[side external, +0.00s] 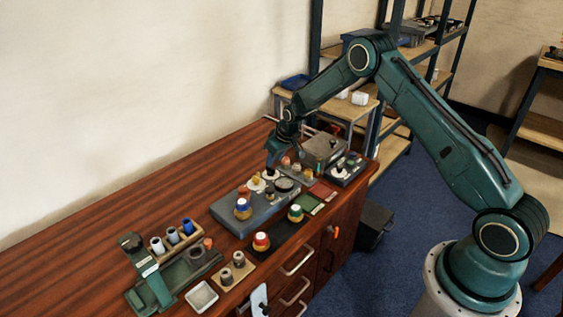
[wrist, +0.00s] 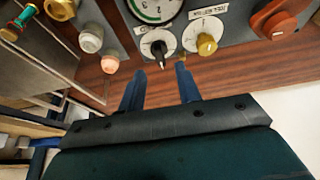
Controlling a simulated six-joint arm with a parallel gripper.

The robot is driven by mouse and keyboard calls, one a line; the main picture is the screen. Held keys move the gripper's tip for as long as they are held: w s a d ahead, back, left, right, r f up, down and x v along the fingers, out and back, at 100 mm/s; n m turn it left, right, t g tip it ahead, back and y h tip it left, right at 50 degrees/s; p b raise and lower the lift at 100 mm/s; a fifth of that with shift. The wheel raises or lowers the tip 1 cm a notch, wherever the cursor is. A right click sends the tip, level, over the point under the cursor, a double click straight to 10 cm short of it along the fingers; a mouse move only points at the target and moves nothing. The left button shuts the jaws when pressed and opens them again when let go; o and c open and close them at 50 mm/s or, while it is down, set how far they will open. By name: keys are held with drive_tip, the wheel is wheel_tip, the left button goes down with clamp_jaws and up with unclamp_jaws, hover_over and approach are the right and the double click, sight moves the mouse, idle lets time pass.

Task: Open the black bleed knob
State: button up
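The black bleed knob (wrist: 159,49) is a small black pointer on a round white dial, set in a grey panel (wrist: 235,20) in the wrist view. Its label is too blurred to read fully. My gripper (wrist: 159,70) has two blue fingers spread apart with nothing between them. The fingertips lie just below the black knob in the picture, one to each side of its line. In the side external view my gripper (side external: 271,165) points down over the far part of the grey panel (side external: 228,217); the black knob cannot be made out clearly there.
A brass knob (wrist: 207,45) on a white dial sits right of the black knob. A gauge (wrist: 154,9) is above, a red knob (wrist: 281,20) farther right. A grey box (side external: 323,148) stands behind. The wooden bench (side external: 130,205) is clear at left.

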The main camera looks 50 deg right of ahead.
sight(272, 168)
drive_tip(key=shift+x, duration=2.3)
clamp_jaws()
